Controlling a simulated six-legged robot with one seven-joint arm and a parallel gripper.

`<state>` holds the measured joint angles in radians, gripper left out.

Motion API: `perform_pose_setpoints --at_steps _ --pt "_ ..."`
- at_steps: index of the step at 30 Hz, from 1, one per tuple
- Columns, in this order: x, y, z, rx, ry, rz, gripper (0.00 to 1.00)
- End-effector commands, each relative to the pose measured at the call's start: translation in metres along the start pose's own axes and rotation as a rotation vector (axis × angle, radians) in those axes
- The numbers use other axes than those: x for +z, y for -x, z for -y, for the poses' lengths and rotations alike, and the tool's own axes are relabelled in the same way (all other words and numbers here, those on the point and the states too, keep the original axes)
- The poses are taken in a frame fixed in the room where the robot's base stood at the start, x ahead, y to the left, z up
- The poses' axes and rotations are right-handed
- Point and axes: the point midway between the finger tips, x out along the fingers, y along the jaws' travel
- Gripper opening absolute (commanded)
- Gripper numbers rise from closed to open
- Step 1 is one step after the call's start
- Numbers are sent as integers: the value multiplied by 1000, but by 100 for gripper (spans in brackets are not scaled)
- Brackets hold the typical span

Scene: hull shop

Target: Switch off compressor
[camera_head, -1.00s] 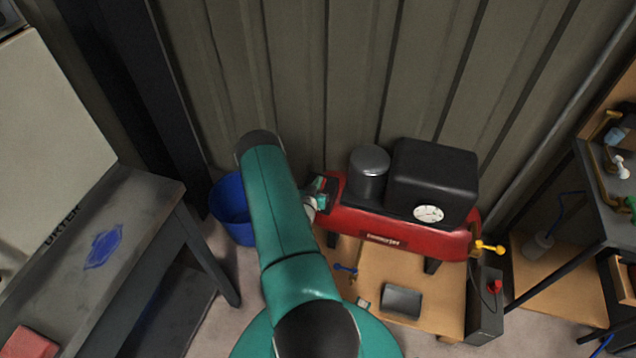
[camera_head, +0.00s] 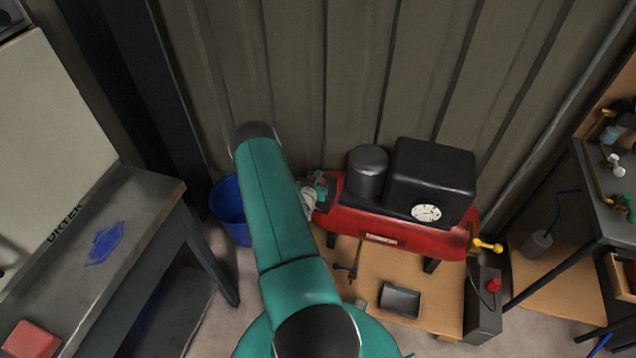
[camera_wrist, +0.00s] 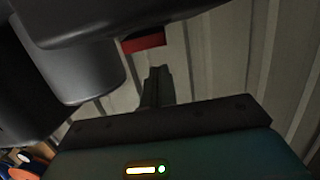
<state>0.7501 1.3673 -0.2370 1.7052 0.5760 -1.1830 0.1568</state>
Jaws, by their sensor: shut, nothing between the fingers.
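The compressor (camera_head: 400,228) stands by the wall in the head view, a red tank with a black motor cover (camera_head: 432,175), a dark grey cylinder (camera_head: 367,172) and a round white gauge (camera_head: 427,212). My gripper is at the tank's left end, partly hidden behind my teal arm. In the wrist view my gripper (camera_wrist: 158,75) is shut and empty, its dark fingers pointing toward the ribbed wall. A small red piece (camera_wrist: 143,43) shows just beyond the fingertips; I cannot tell whether it is a switch or whether they touch. The grey cylinder (camera_wrist: 75,65) fills the left.
A yellow-handled valve (camera_head: 488,245) is at the tank's right end. A grey box with a red knob (camera_head: 484,300) stands below it. A blue bucket (camera_head: 230,215) is left of my arm. A grey bench (camera_head: 130,225) stands at left and a cluttered workbench (camera_head: 600,190) at right.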

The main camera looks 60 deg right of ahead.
Motion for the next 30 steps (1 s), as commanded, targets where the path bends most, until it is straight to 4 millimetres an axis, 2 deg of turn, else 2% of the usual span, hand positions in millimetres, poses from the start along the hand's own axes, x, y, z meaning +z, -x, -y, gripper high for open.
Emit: perform_pose_setpoints --at_steps 4,12,18,22,30 --pt "-14 -3 5 -3 1 0 0" --pt "-24 49 7 -3 1 1 0" --pt "-30 80 6 -2 1 1 0" --pt "-31 89 6 -2 0 0 0" --pt "-31 91 5 -2 0 0 0"
